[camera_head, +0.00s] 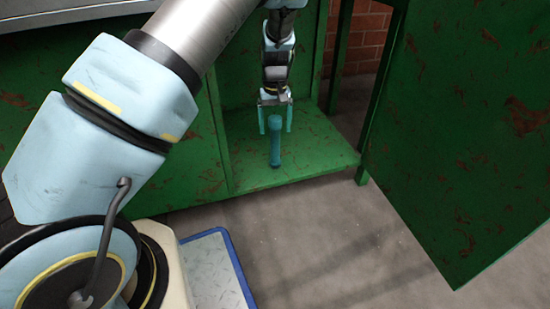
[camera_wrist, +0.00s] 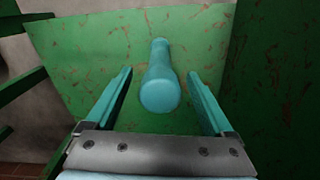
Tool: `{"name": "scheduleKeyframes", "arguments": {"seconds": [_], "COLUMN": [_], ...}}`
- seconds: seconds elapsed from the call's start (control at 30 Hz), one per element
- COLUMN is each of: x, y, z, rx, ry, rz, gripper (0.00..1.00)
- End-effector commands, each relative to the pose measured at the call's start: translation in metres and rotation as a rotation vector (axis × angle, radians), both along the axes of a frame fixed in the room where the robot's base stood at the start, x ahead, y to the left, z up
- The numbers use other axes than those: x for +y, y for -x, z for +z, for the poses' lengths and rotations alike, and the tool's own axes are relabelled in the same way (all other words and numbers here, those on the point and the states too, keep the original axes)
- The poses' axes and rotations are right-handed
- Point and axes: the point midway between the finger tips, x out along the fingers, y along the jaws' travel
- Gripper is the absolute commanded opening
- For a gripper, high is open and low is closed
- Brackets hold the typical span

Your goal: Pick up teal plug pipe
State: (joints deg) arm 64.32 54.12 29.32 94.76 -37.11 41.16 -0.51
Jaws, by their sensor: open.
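The teal plug pipe (camera_head: 274,145) stands upright on the green shelf (camera_head: 315,150) in the head view, its wider end on top. My gripper (camera_head: 275,123) is above it, pointing down, with its two teal fingers open on either side of the pipe's top. In the wrist view the pipe (camera_wrist: 160,85) lies between the open fingers (camera_wrist: 160,100), seen from its wide round end, with gaps on both sides. The pipe does not appear to touch either finger.
A rust-spotted green panel (camera_head: 465,130) stands at the right, beyond an upright post (camera_head: 382,95). Another green wall (camera_head: 175,165) is on the left of the shelf. A blue-edged plate (camera_head: 212,268) lies on the grey floor. The shelf around the pipe is clear.

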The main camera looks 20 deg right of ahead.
Motion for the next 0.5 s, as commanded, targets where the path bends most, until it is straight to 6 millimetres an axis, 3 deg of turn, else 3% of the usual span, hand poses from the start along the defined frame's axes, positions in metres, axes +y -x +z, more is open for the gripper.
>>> {"name": "scheduleKeyframes", "arguments": {"seconds": [0.23, 0.5], "x": [0.000, 0.000], "y": [0.000, 0.000], "z": [-0.041, -0.045], "rx": [0.001, 0.000], "ry": [-0.001, 0.000], "rz": [0.000, -0.001], "gripper": [0.87, 0.87]}}
